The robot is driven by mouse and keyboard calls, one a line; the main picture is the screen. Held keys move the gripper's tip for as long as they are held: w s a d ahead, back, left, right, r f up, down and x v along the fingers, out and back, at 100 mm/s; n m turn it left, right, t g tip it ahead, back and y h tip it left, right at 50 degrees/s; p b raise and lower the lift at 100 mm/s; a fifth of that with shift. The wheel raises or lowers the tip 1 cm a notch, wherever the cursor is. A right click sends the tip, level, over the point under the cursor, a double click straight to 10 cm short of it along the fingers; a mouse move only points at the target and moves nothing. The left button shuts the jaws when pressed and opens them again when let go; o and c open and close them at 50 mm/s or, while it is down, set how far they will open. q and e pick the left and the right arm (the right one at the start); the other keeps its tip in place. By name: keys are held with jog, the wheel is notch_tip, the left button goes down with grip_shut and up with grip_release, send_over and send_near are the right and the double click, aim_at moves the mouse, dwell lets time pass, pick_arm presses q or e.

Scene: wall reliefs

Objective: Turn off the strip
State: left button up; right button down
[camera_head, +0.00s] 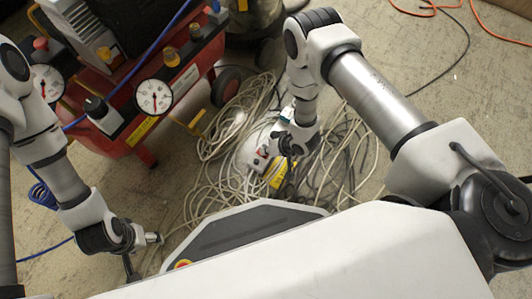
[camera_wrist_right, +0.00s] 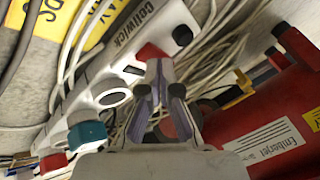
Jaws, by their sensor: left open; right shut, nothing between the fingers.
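The strip (camera_head: 258,160) is a white power strip lying among the cables on the floor in the head view, partly hidden by my right gripper (camera_head: 290,150). In the right wrist view the strip (camera_wrist_right: 115,85) runs diagonally, marked "Cellwick", with a red switch (camera_wrist_right: 152,52) near its upper end. A teal plug (camera_wrist_right: 88,132) sits at its lower part. My right gripper (camera_wrist_right: 163,88) is shut and empty, its fingertips pointing toward the strip's red-switch end; I cannot tell whether they touch. My left gripper (camera_head: 146,252) is open and empty at the lower left, away from the strip.
A red compressor (camera_head: 190,75) with gauges stands at the upper left; its red body (camera_wrist_right: 275,125) is on the right in the wrist view. Tangled pale cables (camera_head: 225,125) surround the strip. Yellow labels (camera_head: 278,172) lie beside it. An orange hose (camera_head: 490,35) lies at the upper right.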

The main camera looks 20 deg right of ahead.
jog(key=shift+w+a+r+p, duration=0.15)
jog(key=shift+r+p, duration=0.35)
jog(key=shift+r, duration=0.25)
jog(key=shift+r, duration=0.1)
jog(key=r+p, duration=0.2)
jog(key=r, duration=0.1)
jog(key=r+p, duration=0.1)
jog(key=p, duration=0.1)
jog(key=shift+w+a+r, duration=0.3)
jog(key=shift+w+r, duration=0.05)
jog(key=shift+w, duration=0.05)
